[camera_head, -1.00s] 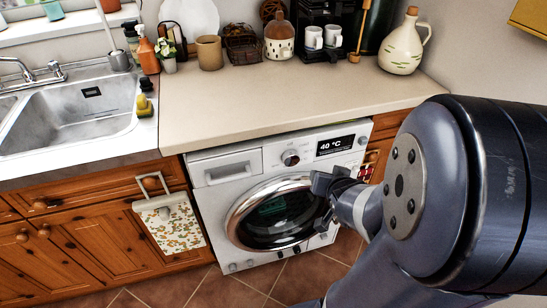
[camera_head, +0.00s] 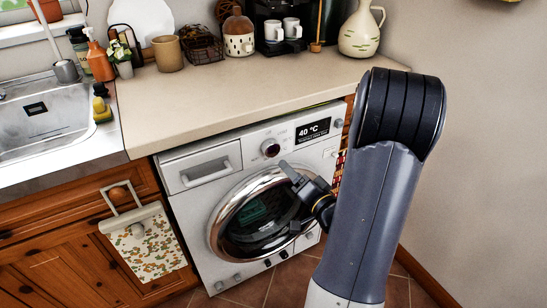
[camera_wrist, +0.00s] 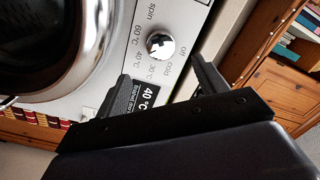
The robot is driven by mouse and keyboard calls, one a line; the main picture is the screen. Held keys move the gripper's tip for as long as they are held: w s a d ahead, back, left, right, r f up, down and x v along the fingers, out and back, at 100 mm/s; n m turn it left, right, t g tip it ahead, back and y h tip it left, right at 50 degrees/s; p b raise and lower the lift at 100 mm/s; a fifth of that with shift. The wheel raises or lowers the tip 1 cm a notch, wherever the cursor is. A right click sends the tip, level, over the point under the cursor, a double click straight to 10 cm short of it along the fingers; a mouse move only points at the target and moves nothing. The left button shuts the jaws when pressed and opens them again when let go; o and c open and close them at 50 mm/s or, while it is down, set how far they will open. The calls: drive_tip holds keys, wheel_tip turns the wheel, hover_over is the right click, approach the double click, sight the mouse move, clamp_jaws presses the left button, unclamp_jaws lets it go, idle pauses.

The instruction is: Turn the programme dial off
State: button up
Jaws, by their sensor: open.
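The programme dial (camera_head: 270,148) is a round chrome knob on the white front panel of the washing machine (camera_head: 190,218). In the wrist view the dial (camera_wrist: 160,45) has printed labels around it, including spin, 60, 40, 30 °C, cold and off. Which label it points to is hard to tell. The display (camera_head: 312,130) beside it reads 40 °C. My gripper (camera_head: 288,197) is open and empty, below and right of the dial in the head view, in front of the door's right side. In the wrist view my gripper (camera_wrist: 160,68) has its fingertips either side of the dial's line, apart from it.
The round glass door (camera_head: 262,215) sits below the dial. The beige worktop (camera_head: 235,95) overhangs the machine, with mugs, jars and a jug (camera_head: 361,30) on it. A towel (camera_head: 148,245) hangs on the left cabinet. Bare wall and floor lie to the right.

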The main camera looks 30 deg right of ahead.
sight(272, 151)
drive_tip(key=w, duration=0.9)
drive_tip(key=shift+w+a, duration=0.25)
drive_tip(key=shift+a, duration=0.15)
drive_tip(key=shift+c, duration=0.6)
drive_tip(key=c, duration=0.9)
